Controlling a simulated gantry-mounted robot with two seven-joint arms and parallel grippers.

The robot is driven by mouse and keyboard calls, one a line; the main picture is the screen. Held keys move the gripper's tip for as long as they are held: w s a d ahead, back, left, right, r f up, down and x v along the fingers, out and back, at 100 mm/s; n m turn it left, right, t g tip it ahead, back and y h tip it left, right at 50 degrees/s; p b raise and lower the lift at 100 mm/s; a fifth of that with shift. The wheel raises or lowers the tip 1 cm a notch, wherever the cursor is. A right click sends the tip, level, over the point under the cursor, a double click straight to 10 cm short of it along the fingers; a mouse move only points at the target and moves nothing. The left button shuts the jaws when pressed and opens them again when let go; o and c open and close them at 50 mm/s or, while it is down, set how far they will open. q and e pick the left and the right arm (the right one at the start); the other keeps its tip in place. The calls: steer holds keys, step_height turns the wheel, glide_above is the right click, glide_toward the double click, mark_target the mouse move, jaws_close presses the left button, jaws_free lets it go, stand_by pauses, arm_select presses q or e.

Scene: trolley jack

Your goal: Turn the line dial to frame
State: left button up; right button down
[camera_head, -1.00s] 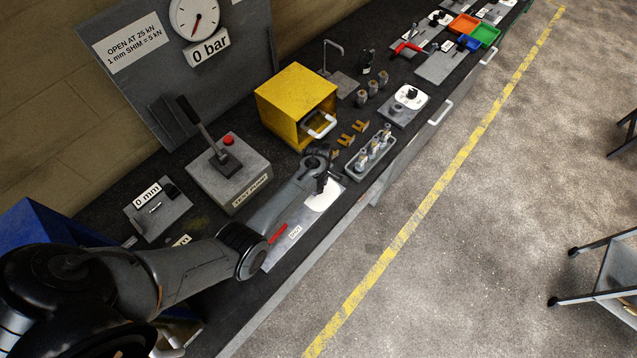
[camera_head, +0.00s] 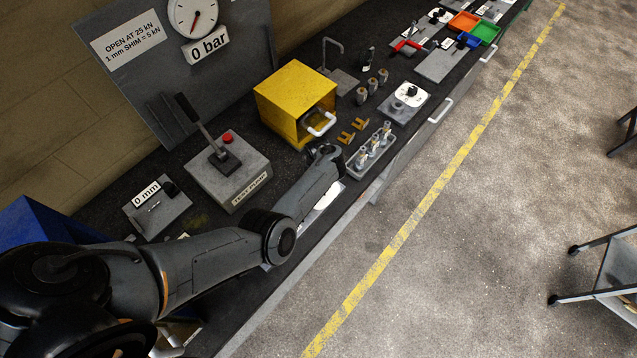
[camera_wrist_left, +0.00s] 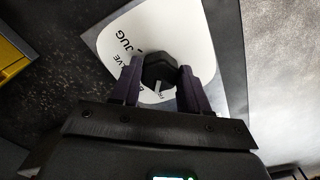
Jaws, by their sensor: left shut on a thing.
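The line dial has a black knob on a white plate (camera_wrist_left: 205,55), seen in the left wrist view. The plate carries the words "JUG" and one ending in "VE"; a further label near the knob is mostly covered. A light pointer mark (camera_wrist_left: 157,86) shows on the knob's near side. My left gripper (camera_wrist_left: 159,69) is shut on the knob, with one dark finger on each side. In the head view my left arm reaches over the bench and hides the knob; part of the white plate (camera_head: 328,195) shows beside the forearm. My right gripper is not in view.
A yellow box (camera_head: 290,100) stands behind the dial. A grey tray with several small fittings (camera_head: 368,150) lies to its right. A test pump (camera_head: 228,170) with an upright lever is to the left. Another white dial plate (camera_head: 411,94) lies farther along the bench.

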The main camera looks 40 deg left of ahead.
arm_select(q)
steer(key=shift+n, duration=0.7)
steer(key=o, duration=1.1)
steer(key=shift+c, duration=0.2)
steer(key=shift+r, duration=0.1)
step_height(320, 180, up, 11)
steer(key=p, duration=0.2)
